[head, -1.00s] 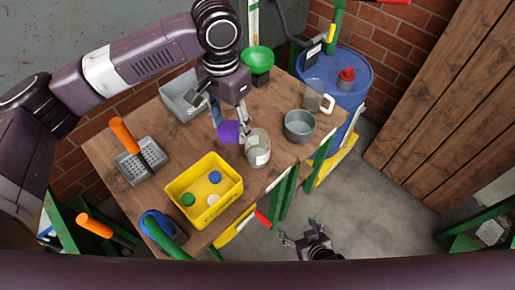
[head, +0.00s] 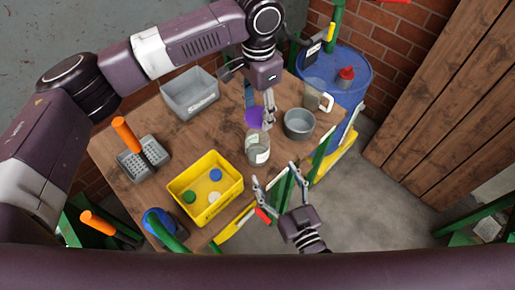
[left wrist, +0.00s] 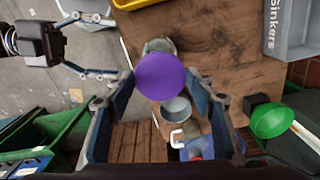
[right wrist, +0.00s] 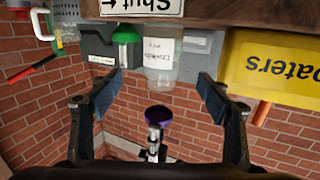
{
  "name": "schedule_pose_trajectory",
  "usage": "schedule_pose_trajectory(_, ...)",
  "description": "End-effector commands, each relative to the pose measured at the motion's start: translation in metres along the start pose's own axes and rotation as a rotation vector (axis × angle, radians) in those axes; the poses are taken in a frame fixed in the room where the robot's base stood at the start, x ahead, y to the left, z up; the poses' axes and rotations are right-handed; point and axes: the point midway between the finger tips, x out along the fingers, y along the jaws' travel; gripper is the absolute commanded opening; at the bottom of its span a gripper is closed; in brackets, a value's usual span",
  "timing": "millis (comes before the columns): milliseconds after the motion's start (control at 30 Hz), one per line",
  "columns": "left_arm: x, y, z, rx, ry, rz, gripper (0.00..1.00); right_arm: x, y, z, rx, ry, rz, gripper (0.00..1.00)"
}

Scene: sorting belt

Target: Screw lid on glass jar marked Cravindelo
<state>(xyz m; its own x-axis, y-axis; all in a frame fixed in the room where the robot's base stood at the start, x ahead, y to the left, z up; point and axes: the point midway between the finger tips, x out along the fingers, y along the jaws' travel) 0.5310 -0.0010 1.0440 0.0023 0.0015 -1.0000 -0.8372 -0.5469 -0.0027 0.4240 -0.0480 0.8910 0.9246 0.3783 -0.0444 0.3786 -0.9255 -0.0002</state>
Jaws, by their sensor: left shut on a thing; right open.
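The glass jar (head: 257,150) stands upright on the table near its front edge. In the right wrist view its label (right wrist: 160,52) reads roughly "Cravindelo only", upside down. My left gripper (head: 266,122) is shut on a purple lid (head: 253,118), above and just behind the jar and apart from it. The lid (left wrist: 160,77) covers part of the jar's rim (left wrist: 158,46) in the left wrist view. My right gripper (head: 275,182) is open and empty in front of the jar, low by the table edge. The jar is in line with the gap between its fingers (right wrist: 158,92).
A yellow crate (head: 232,193) with green, blue and white lids stands left of the jar. A grey pot (head: 299,124) and a glass mug (head: 314,99) stand to the right. A grey bin (head: 190,103) and a grater (head: 133,168) are farther left.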

Motion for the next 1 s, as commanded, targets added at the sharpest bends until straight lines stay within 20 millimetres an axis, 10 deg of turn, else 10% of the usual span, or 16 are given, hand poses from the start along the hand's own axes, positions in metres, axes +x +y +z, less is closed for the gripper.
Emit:
schedule_pose_trajectory(567,0.0,0.0,0.0,-0.001,0.0,0.0,0.44,0.0,-0.004,-0.004,0.0,0.046,-0.004,0.71)
schedule_pose_trajectory(1000,0.0,0.0,0.0,-0.001,0.0,0.0,0.44,0.069,-0.004,-0.008,0.0,0.047,-0.004,0.71)
